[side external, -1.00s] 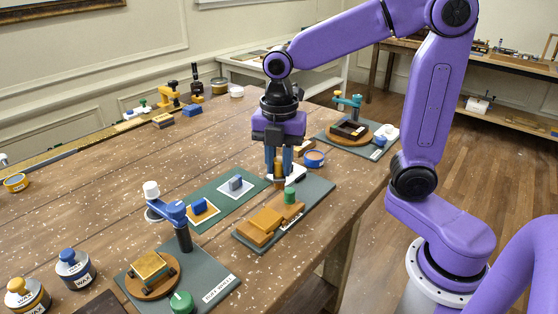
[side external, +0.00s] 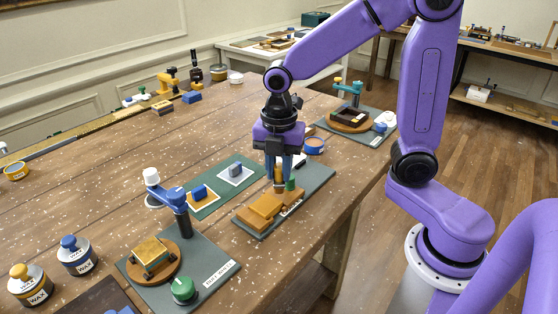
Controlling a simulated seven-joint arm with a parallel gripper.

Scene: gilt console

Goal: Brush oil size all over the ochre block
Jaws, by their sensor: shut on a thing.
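My gripper (side external: 279,170) points straight down over the far end of the dark board (side external: 317,184). It is shut on a small ochre-handled thing (side external: 279,183), probably the brush; its lower end is hard to make out. An ochre stepped wooden piece (side external: 258,212) lies on the same board, nearer the camera. An ochre block (side external: 152,249) sits on a round brown turntable (side external: 140,272) at front left, well away from my gripper. I cannot tell whether the block carries any size.
A blue arm on a post (side external: 178,198) stands behind the turntable, with a green knob (side external: 184,288) in front. A green mat (side external: 212,207) holds two blue-handled pads. Wax jars (side external: 78,257) stand at left. A teal-armed turntable (side external: 352,118) is at back right.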

